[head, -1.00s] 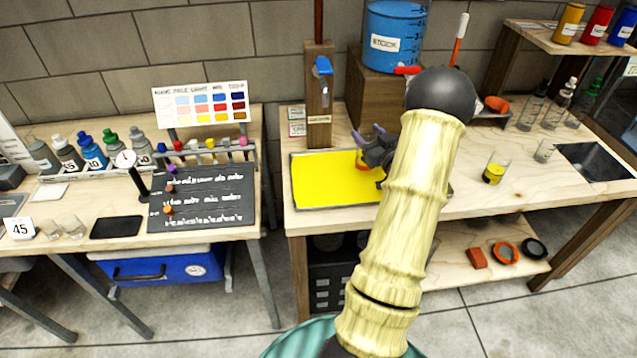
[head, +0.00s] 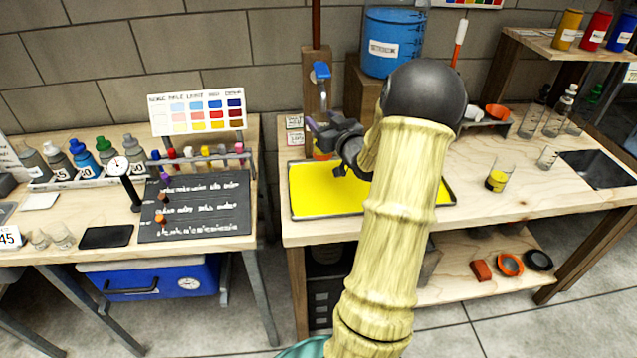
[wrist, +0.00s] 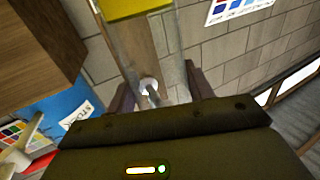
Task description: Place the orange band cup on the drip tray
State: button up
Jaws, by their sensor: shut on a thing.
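The orange band cup (head: 321,154) is a small clear vessel with an orange patch, partly hidden by my gripper in the head view. My gripper (head: 322,130) is shut on it; in the wrist view its clear walls (wrist: 150,55) stand between the two fingers, with yellow at the top edge. The yellow tray with a dark rim (head: 310,200) appears to be the drip tray. The cup shows at its back edge, in front of the post with the blue tap (head: 320,71). I cannot tell whether the cup touches the tray. My arm hides the tray's right part.
A blue bucket (head: 392,45) stands on a wooden block behind my gripper. A clear cup with yellow in it (head: 497,181) stands on the bench at right. A dark written board (head: 195,208) and bottles are on the left table. A gap separates the tables.

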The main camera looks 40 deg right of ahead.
aim_at(327, 157)
jog(key=shift+f, duration=3.1)
jog(key=shift+f+b, duration=0.3)
jog(key=shift+f, duration=1.55)
jog(key=shift+f, duration=0.2)
jog(key=o, duration=1.4)
jog(key=shift+o, duration=0.2)
jog(key=shift+r, duration=0.1)
